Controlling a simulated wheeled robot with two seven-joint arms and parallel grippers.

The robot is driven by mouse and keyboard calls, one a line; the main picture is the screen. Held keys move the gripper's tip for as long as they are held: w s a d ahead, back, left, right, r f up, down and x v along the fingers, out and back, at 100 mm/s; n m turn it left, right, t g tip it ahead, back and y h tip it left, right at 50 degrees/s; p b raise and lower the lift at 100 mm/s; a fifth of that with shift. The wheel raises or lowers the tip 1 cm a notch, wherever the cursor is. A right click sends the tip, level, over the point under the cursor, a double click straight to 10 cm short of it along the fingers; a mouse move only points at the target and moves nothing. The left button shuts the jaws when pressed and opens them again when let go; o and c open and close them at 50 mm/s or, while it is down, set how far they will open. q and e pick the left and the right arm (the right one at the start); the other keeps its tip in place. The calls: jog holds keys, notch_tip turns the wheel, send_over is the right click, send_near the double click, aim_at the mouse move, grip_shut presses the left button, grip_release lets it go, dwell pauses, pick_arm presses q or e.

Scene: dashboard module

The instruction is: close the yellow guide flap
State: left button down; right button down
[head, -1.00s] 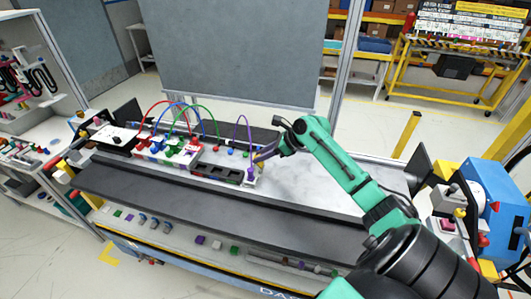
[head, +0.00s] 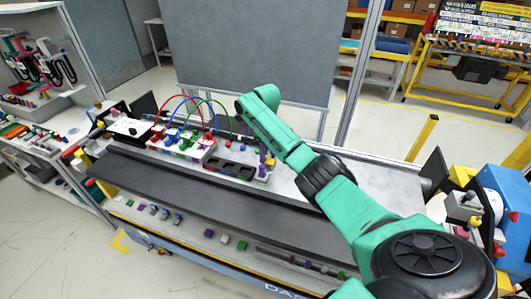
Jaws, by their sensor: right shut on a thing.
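The dashboard module (head: 185,147) sits on the conveyor fixture, with red, blue and green cables arching over its left half. Its right part is a dark tray with open pockets (head: 232,169). A purple upright part (head: 263,165) stands at its right end. I cannot make out the yellow guide flap clearly; my arm covers part of that area. My right gripper (head: 244,112) is above the back of the module's right half. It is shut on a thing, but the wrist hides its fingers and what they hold. My left gripper is not in view.
A dark belt (head: 200,194) runs along the front of the module. Several small coloured blocks lie on the front ledge (head: 200,230). The grey surface (head: 355,184) right of the module is mostly clear under my arm. A blue machine (head: 503,195) stands at far right.

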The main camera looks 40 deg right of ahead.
jog(key=shift+a+f+g, duration=0.1)
jog(key=shift+f+g, duration=0.1)
jog(key=shift+g, duration=0.1)
jog(key=c, duration=0.8)
grip_release()
jog(key=shift+w, duration=0.1)
notch_tip(320, 180, up, 7)
jog(key=b, duration=0.3)
jog(key=shift+w, duration=0.15)
notch_tip(320, 180, up, 8)
jog(key=p, duration=0.3)
jog(key=shift+f, duration=0.2)
jog(key=shift+f, duration=0.1)
